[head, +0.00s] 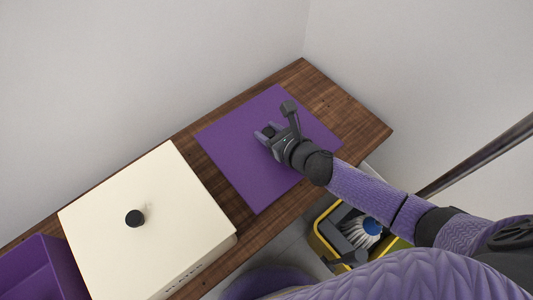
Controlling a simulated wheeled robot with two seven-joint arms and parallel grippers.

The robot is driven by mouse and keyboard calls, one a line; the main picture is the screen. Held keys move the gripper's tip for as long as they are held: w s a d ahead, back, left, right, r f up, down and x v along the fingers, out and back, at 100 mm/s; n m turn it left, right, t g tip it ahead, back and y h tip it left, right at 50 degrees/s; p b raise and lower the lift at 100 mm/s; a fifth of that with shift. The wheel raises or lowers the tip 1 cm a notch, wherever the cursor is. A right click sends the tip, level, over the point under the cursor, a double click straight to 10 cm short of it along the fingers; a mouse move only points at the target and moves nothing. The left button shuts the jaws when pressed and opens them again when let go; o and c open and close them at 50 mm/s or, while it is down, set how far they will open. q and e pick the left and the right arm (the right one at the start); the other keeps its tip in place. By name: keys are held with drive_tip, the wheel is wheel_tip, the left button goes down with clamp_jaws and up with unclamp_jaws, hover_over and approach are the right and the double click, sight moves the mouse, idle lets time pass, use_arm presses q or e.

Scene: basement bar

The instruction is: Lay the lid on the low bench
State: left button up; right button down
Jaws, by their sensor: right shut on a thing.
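The lid (238,170) is a flat purple square panel. It lies over the wooden low bench (360,120), right of the cream box, and looks level with the bench top. I cannot tell whether its whole underside touches the wood. My right gripper (267,132) reaches in from the lower right and is shut on the lid's small dark knob, near the panel's middle. The fingers mostly hide the knob. My left gripper is not in view.
A cream box (150,240) with a black knob on top stands on the bench. An open purple box (40,270) is at the lower left. A yellow bucket (322,240) with a brush stands on the floor below the bench. Bare wood shows at the bench's right end.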

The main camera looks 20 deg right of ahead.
wheel_tip(320, 180, down, 7)
drive_tip(key=b, duration=0.4)
drive_tip(key=shift+r, duration=0.3)
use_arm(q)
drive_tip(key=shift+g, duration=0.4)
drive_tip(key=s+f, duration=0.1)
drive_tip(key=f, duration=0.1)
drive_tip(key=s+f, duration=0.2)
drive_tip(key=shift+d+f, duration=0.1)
use_arm(e)
drive_tip(key=shift+f, duration=0.15)
drive_tip(key=c, duration=0.6)
unclamp_jaws()
drive_tip(key=o, duration=0.3)
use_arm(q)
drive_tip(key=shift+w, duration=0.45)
use_arm(e)
drive_tip(key=shift+o, duration=0.2)
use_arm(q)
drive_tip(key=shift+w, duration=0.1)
